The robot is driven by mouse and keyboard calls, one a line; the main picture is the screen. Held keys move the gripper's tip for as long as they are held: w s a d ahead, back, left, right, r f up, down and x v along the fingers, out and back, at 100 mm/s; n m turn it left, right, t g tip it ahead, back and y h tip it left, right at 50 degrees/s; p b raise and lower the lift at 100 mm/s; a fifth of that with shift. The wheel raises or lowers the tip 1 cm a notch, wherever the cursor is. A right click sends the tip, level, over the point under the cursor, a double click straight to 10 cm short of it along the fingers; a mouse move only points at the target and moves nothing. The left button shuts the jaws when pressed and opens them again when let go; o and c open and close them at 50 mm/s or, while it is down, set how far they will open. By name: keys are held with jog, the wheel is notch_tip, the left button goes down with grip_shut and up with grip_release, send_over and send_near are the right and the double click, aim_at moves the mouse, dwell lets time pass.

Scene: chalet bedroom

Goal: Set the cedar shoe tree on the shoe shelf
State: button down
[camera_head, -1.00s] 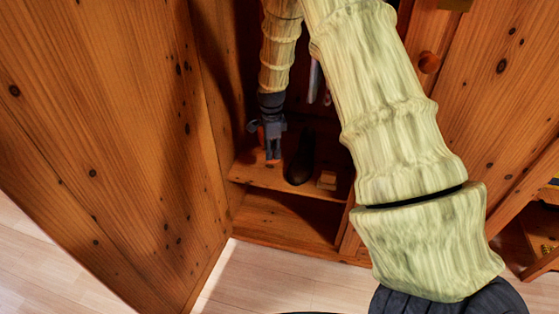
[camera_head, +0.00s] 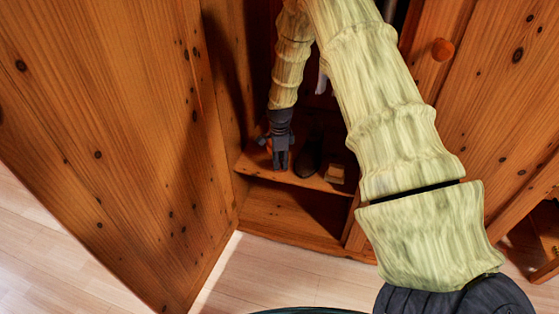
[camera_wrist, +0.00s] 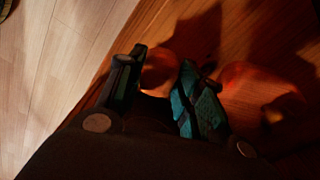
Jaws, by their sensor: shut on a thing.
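My gripper (camera_head: 280,168) is inside the open wardrobe, pointing down, low over the left part of the shoe shelf (camera_head: 254,173). In the wrist view its two fingers (camera_wrist: 158,88) are around a reddish-brown wooden piece, the cedar shoe tree (camera_wrist: 158,67), of which only a part shows. The shoe tree is mostly hidden by the fingers and shadow in the head view. I cannot tell whether it touches the shelf. The shelf is a wooden board above the wardrobe floor.
A dark shoe (camera_head: 308,160) stands on the shelf just right of my gripper. A small light wooden block (camera_head: 335,174) lies further right. An open compartment (camera_head: 290,217) is below the shelf.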

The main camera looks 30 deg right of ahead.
jog(key=c, duration=1)
grip_release()
jog(key=shift+f, duration=0.1)
jog(key=shift+o, duration=0.2)
notch_tip(320, 180, up, 12)
jog(key=p, duration=0.3)
jog(key=s+a+f+n, duration=0.6)
jog(key=s+f, duration=0.4)
jog(key=s+a+f+n, duration=0.5)
jog(key=s+f, duration=0.4)
jog(key=s+a+f+n, duration=0.2)
jog(key=s+a+n, duration=0.3)
jog(key=s, duration=0.6)
jog(key=s+a+f+n, duration=0.2)
jog(key=s+a+n, duration=0.3)
jog(key=s, duration=0.7)
jog(key=shift+a+n, duration=0.35)
jog(key=shift+n, duration=0.65)
